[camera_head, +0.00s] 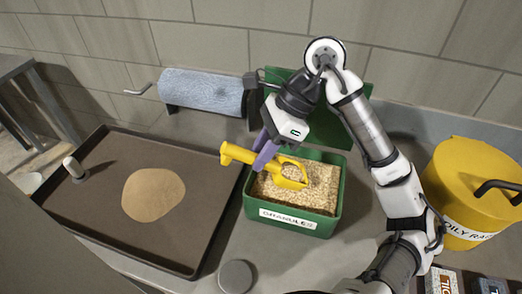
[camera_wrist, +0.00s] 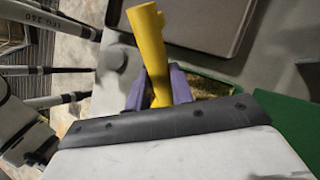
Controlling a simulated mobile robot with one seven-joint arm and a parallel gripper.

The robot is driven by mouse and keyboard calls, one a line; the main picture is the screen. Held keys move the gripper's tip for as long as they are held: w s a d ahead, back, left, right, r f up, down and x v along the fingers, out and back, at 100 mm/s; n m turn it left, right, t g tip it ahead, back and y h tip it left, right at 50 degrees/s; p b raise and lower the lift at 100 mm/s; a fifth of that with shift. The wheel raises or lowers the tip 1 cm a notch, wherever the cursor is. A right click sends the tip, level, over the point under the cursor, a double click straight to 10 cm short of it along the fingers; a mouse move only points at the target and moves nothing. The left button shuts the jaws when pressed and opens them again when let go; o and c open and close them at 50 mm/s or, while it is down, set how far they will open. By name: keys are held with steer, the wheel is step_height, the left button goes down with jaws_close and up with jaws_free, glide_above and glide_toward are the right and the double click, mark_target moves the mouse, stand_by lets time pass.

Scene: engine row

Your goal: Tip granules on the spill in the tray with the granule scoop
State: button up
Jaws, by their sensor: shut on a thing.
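The yellow granule scoop (camera_head: 236,153) is held by my gripper (camera_head: 263,155), whose purple fingers are shut on it. Its handle points left and its head is over the granules (camera_head: 312,189) in the green bin (camera_head: 335,205). Whether the scoop touches or carries granules is unclear. In the wrist view the yellow scoop handle (camera_wrist: 148,45) stands up between the purple fingers (camera_wrist: 158,88), and its head is hidden. The spill (camera_head: 153,194) is a flat tan patch in the middle of the dark tray (camera_head: 112,232), left of the bin.
A small white-topped knob-like object (camera_head: 74,168) stands in the tray's left part. A blue paper roll (camera_head: 203,91) is behind the tray. A yellow oily rag can (camera_head: 465,190) stands at the right. A grey round disc (camera_head: 236,276) lies in front of the bin.

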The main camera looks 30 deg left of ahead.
steer(key=shift+r, duration=0.1)
steer(key=shift+r+p, duration=1.35)
steer(key=shift+r, duration=2.1)
